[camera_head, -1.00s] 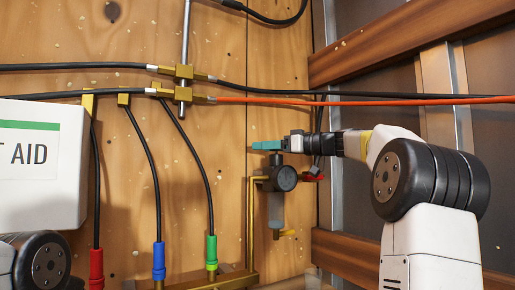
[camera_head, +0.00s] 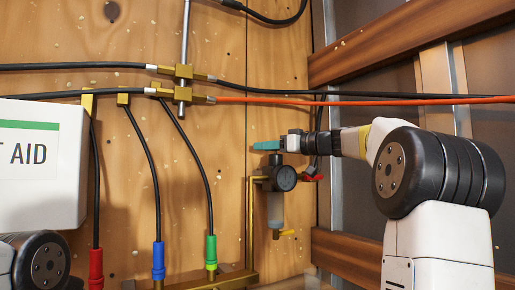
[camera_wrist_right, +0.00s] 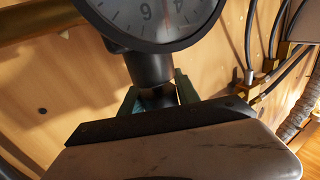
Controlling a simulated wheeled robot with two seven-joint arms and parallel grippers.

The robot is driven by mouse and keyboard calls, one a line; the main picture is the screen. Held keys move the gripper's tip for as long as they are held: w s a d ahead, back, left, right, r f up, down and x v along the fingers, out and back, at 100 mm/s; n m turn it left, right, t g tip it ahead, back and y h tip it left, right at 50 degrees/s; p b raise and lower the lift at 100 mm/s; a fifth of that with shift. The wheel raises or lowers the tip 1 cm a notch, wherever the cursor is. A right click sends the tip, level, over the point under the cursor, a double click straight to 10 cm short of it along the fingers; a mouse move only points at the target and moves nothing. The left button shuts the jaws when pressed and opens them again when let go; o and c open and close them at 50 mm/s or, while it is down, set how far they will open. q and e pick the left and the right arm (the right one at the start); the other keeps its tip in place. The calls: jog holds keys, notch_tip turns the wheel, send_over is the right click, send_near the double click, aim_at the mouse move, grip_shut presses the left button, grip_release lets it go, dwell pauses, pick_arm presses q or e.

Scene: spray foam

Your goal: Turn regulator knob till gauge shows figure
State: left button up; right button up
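The regulator (camera_head: 275,205) hangs on the wooden wall, with a clear bowl under its body. Its round gauge (camera_head: 286,178) faces out and is too small to read in the head view. My right gripper (camera_head: 268,146) is at the top of the regulator. In the wrist view its green fingers (camera_wrist_right: 158,100) stand on both sides of the dark knob (camera_wrist_right: 157,97), seemingly closed on it. My left gripper is out of view.
A red lever (camera_head: 313,178) sits right of the gauge, and a brass pipe (camera_head: 249,220) runs down at its left. An orange hose (camera_head: 370,100) crosses above my right gripper. A white first aid box (camera_head: 40,165) is at the left. Several hoses hang between.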

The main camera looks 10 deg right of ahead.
jog(key=o, duration=0.3)
jog(key=shift+d, duration=0.1)
jog(key=v, duration=0.7)
jog(key=shift+s+d, duration=0.2)
jog(key=shift+s, duration=0.1)
